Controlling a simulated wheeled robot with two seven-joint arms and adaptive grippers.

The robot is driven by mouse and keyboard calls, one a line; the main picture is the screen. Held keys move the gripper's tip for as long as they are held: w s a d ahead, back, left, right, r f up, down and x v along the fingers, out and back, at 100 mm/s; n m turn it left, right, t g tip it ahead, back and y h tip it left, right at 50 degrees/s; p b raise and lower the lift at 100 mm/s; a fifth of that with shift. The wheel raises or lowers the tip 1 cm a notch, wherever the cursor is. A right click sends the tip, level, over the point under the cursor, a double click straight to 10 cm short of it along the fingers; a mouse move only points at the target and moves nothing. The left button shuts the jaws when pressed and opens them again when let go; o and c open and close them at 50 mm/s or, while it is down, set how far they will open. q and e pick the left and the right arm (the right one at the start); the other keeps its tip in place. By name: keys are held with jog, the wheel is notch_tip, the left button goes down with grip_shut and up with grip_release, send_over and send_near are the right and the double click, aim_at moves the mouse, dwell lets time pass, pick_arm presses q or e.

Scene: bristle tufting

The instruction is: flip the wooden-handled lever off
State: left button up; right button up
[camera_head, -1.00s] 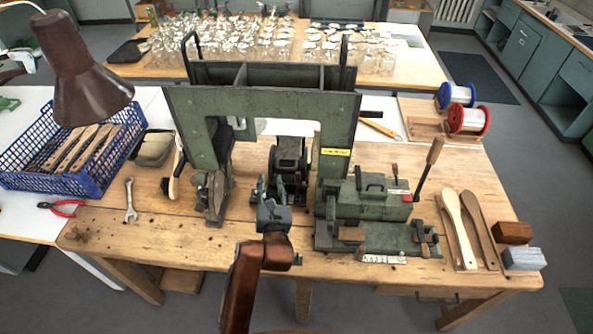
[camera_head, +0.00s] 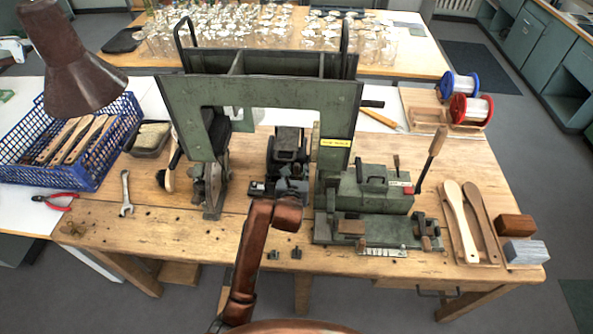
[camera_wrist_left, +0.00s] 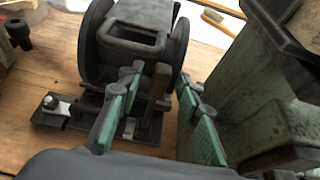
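My left gripper (camera_head: 291,186) is at the middle of the bench, low in front of the black motor unit (camera_head: 288,146). In the left wrist view its green-padded fingers (camera_wrist_left: 158,122) are apart. A short upright lever with a brownish, wood-like handle (camera_wrist_left: 157,86) stands between them, on a dark base in front of the motor unit; I see no clear contact. In the head view my gripper hides this lever. A longer lever with a wooden handle (camera_head: 437,146) stands tilted at the right of the green machine (camera_head: 372,192). My right gripper is not in view.
A green metal frame (camera_head: 255,92) arches over the motor unit. A wheel unit (camera_head: 212,184) stands left of my gripper, the green machine right. A wrench (camera_head: 126,195) and blue basket (camera_head: 103,163) are at left, wooden paddles (camera_head: 458,215) at right. The front strip is mostly clear.

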pick_arm(q)
jog(key=shift+c, duration=0.5)
grip_shut()
